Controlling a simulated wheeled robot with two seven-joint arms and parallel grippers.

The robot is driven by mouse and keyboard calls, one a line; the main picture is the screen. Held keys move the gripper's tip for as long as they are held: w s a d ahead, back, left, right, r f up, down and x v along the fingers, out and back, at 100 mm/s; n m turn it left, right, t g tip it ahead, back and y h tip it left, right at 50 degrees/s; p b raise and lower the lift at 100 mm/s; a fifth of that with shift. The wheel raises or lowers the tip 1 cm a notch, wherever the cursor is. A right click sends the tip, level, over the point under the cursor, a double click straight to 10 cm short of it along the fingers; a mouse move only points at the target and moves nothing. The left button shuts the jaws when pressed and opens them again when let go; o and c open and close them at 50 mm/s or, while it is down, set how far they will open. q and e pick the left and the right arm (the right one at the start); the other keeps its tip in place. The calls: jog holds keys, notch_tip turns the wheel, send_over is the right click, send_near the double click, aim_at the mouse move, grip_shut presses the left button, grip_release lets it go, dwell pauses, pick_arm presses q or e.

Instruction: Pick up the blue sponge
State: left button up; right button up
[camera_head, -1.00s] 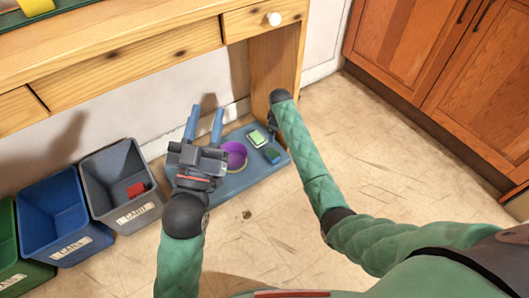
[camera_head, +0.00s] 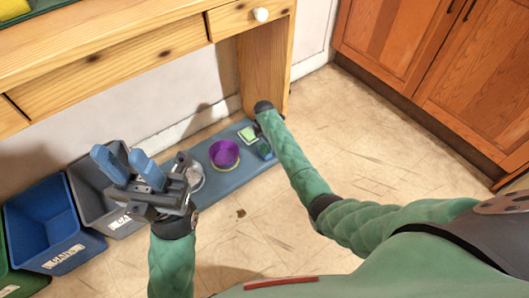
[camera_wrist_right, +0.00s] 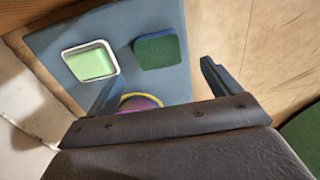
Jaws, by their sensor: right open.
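A small block with a dark green top and a blue side, likely the blue sponge (camera_wrist_right: 157,50), lies on the blue-grey mat (camera_wrist_right: 45,42) in the right wrist view. It also shows beside my right arm in the head view (camera_head: 265,151). My right gripper (camera_wrist_right: 160,74) is open and empty, its fingers on either side of and below the sponge in the picture, apart from it. The head view does not show its fingers. My left gripper (camera_head: 119,155) is open and empty, in front of the grey bin.
A light green block in a white dish (camera_wrist_right: 90,63) lies left of the sponge. A purple bowl (camera_head: 224,153) with a yellow rim stands on the mat, near a pale round thing (camera_head: 193,180). Grey (camera_head: 85,180) and blue (camera_head: 40,215) bins stand left. A wooden table (camera_head: 130,60) overhangs behind.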

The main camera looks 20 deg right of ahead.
aim_at(265, 149)
jog(key=shift+f+b, duration=0.5)
jog(key=shift+f, duration=0.95)
notch_tip(265, 149, down, 5)
jog(key=shift+w+d+r+b, duration=0.1)
jog(key=shift+d+b, duration=0.05)
jog(key=shift+b, duration=1.1)
jog(key=c, duration=1)
